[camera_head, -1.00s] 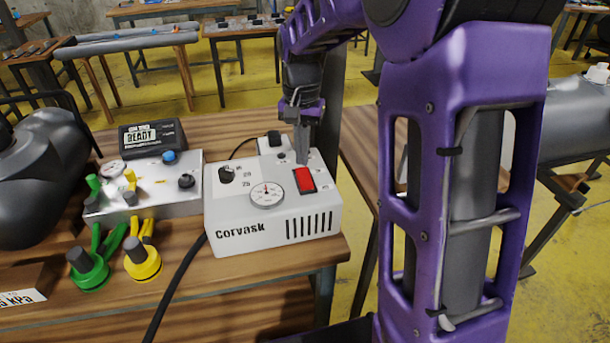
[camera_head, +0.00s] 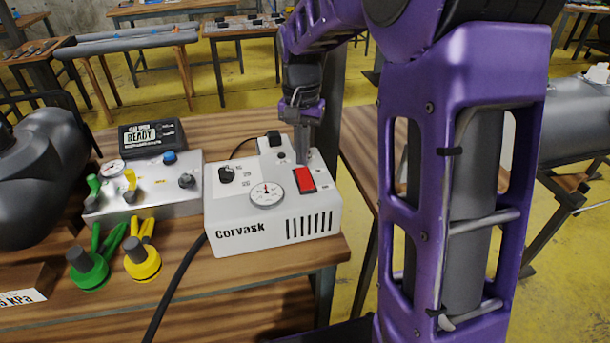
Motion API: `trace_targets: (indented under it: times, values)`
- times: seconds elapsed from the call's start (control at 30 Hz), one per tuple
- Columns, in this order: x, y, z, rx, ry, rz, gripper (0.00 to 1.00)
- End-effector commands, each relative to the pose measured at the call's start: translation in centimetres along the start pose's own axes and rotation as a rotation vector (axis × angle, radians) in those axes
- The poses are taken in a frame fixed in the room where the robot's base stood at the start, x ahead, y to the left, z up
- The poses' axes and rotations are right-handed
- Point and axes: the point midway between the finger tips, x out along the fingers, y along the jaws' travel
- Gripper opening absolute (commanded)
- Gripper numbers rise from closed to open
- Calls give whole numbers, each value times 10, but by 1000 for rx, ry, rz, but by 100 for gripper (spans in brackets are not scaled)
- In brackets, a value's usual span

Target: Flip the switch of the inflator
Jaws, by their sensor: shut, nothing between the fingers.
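The inflator is a white box (camera_head: 235,222) marked "Corvask" near the table's front right. It carries a red rocker switch (camera_head: 304,179) in a dark frame on its sloped top. A round gauge (camera_head: 266,194) and a black knob (camera_head: 226,174) sit to the switch's left. My gripper (camera_head: 302,160) is shut and empty, pointing down with its tips at the far edge of the switch. I cannot tell whether the tips touch it. The switch's far end is partly hidden by the fingers.
A silver control box (camera_head: 150,205) with a black "READY" display (camera_head: 153,137) stands to the left. Green (camera_head: 88,268) and yellow (camera_head: 142,260) valve fittings lie in front of it. A dark hose (camera_head: 176,285) runs over the table's front edge. A grey tube (camera_head: 40,170) is at far left.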

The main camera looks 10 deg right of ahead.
Motion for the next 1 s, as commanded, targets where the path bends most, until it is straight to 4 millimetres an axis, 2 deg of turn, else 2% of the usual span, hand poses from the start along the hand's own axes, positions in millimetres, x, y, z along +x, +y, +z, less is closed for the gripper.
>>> trace_targets:
  times: [1.0]
  values:
    - [16,0,0,0,0,0,0]
